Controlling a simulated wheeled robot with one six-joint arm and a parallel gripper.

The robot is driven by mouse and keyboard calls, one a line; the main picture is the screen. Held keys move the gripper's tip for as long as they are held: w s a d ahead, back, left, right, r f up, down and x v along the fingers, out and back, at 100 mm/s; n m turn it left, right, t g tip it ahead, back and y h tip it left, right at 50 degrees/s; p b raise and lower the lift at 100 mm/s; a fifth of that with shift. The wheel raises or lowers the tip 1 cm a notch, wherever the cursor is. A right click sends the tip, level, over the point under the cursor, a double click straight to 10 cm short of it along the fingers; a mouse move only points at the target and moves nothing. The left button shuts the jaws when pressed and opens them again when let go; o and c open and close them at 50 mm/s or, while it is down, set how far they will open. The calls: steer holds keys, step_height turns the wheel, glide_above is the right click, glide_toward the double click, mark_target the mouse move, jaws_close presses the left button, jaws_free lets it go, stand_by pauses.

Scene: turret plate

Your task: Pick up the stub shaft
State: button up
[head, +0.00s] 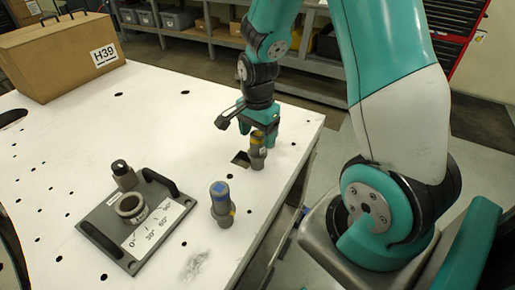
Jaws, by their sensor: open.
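Two short grey cylinders stand on the white table, and I cannot tell for sure which is the stub shaft. One, a grey cylinder with a yellowish band (257,158), stands upright near the table's right edge. My gripper (259,137) is open and points down at its upper part, which the fingers partly hide; I cannot tell whether they touch it. The other, a grey cylinder with a blue top patch and a yellow mark (221,203), stands upright nearer the front. The turret plate (110,222), with a ring, a knob, two dark handles and an angle scale, lies to the left.
A brown box (45,62) marked H39 stands at the back left of the table (165,105). Shelves with bins (175,20) stand behind. The table between box and plate is mostly clear.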

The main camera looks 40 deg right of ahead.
mark_target(257, 151)
steer(key=shift+w+f, duration=0.15)
steer(key=shift+f, duration=1.4)
jaws_close()
steer(key=shift+r, duration=0.2)
